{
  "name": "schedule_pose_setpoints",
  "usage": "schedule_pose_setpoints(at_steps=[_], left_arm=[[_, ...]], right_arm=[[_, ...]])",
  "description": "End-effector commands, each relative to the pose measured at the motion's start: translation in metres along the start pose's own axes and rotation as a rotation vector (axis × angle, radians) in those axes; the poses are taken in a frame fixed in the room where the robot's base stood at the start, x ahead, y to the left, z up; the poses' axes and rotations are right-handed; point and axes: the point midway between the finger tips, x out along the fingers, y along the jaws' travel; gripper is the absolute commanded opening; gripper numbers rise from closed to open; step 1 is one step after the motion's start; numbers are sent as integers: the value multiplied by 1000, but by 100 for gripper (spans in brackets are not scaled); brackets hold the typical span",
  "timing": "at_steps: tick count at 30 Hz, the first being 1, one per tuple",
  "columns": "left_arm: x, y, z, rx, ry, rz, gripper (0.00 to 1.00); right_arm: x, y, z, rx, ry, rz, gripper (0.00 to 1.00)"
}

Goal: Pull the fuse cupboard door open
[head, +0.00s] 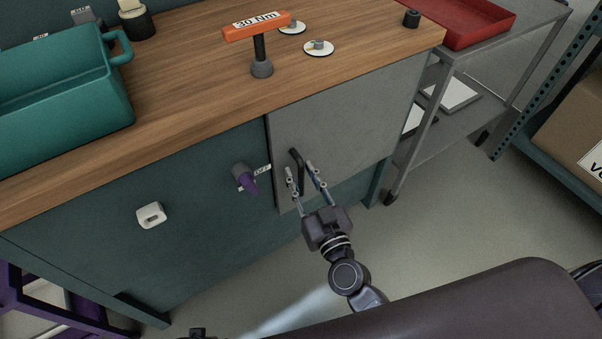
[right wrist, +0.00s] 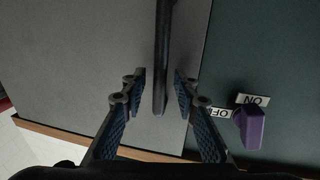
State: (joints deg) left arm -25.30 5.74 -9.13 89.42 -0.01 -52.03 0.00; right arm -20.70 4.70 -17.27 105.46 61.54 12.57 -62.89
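The fuse cupboard door (head: 345,125) is a grey panel under the wooden worktop and looks shut, with a thin dark line along its left edge. Its black bar handle (head: 295,156) is near that left edge. My right gripper (head: 299,167) is open, with one finger on each side of the handle. In the right wrist view the handle (right wrist: 162,60) runs between the two fingers (right wrist: 158,78), with a gap visible on both sides. The grey door (right wrist: 100,70) fills the space behind it.
A purple rotary switch (head: 245,178) with ON and OFF labels sits left of the door. A white fitting (head: 151,215) is further left.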

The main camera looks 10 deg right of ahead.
Motion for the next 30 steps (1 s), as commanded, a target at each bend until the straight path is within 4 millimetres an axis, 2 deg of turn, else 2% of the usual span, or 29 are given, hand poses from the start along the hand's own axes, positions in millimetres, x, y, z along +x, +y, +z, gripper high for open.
schedule_pose_setpoints(at_steps=[10, 15, 18, 30], left_arm=[[0, 0, 0, 0, 0, -1, 45], [0, 0, 0, 0, 0, -1, 45], [0, 0, 0, 0, 0, -1, 45], [0, 0, 0, 0, 1, 0, 45]], right_arm=[[5, 0, 1, 0, -1, 0, 27], [5, 0, 1, 0, -1, 0, 8], [5, 0, 1, 0, -1, 0, 0], [3, 0, 1, -1, -2, -3, 0]])
